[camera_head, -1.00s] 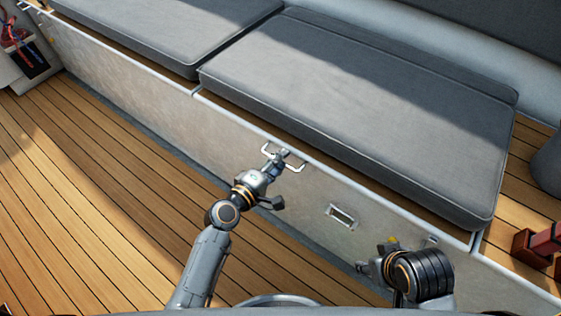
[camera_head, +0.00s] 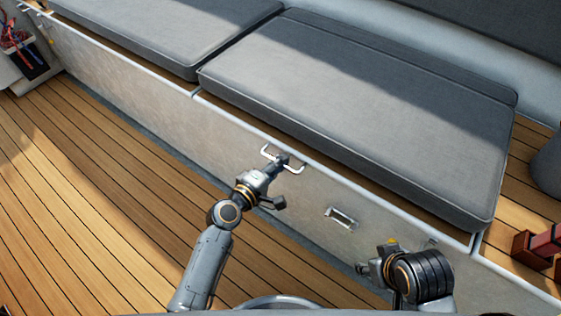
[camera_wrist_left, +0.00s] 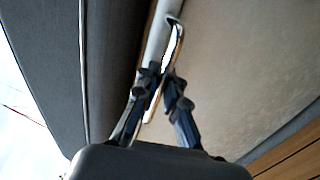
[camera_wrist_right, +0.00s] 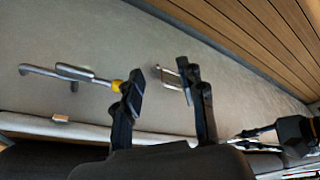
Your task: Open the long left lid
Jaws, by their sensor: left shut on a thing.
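The long bench lid carries a grey cushion (camera_head: 360,110) and lies flat, with its pale rim (camera_head: 330,168) along the front. A silver bar handle (camera_head: 267,151) sits just below this rim. My left gripper (camera_head: 282,160) is shut on the handle's middle. In the left wrist view its fingers (camera_wrist_left: 160,80) close around the handle (camera_wrist_left: 176,40), which runs along the rim. My right gripper (camera_wrist_right: 160,72) is open and empty in front of the bench's lower right part; its fingers are mostly hidden in the head view.
A recessed latch (camera_head: 341,217) is in the bench front, right of the handle. A grey lever with a yellow end (camera_wrist_right: 75,73) shows beside my right fingers. Another cushion (camera_head: 165,30) lies farther left. The wooden floor (camera_head: 90,180) at left is clear.

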